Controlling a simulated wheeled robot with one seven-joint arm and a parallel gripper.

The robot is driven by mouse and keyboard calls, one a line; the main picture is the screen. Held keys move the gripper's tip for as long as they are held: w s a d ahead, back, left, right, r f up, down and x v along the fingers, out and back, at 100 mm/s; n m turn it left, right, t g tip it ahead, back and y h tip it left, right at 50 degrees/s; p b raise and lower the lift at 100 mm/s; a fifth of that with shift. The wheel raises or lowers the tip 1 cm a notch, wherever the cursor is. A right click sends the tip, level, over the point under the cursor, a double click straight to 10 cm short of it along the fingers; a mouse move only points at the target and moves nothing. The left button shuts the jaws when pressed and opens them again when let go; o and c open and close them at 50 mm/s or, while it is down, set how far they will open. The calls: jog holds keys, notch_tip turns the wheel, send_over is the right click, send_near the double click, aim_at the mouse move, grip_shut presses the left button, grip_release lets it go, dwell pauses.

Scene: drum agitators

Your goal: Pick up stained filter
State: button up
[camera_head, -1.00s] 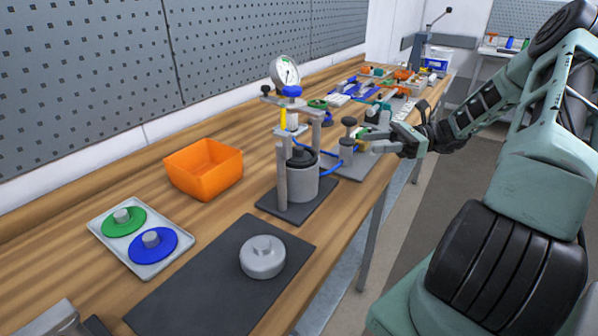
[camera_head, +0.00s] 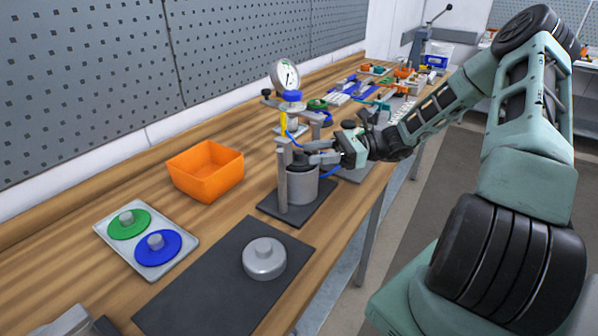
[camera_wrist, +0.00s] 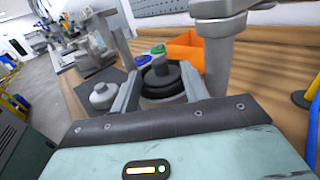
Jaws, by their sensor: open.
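A dark round piece with a knob, which looks like the stained filter, sits in the top of the grey cylindrical pot (camera_head: 302,187). In the wrist view the dark piece (camera_wrist: 162,84) shows between my fingers. My gripper (camera_head: 310,157) is open at the top of the pot, under the press frame. In the wrist view its fingers (camera_wrist: 160,76) stand on either side of the knob, with no clear contact visible. In the head view the gripper and frame hide most of the dark piece.
Press posts (camera_head: 282,178) stand close around the pot, with a gauge (camera_head: 284,75) above. An orange bin (camera_head: 205,172) is left. A tray (camera_head: 152,274) holds a green disc (camera_head: 128,224) and a blue disc (camera_head: 158,247). A grey lid (camera_head: 264,259) rests on a dark mat (camera_head: 200,296).

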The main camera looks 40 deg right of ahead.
jog(key=shift+x, duration=1.1)
grip_shut()
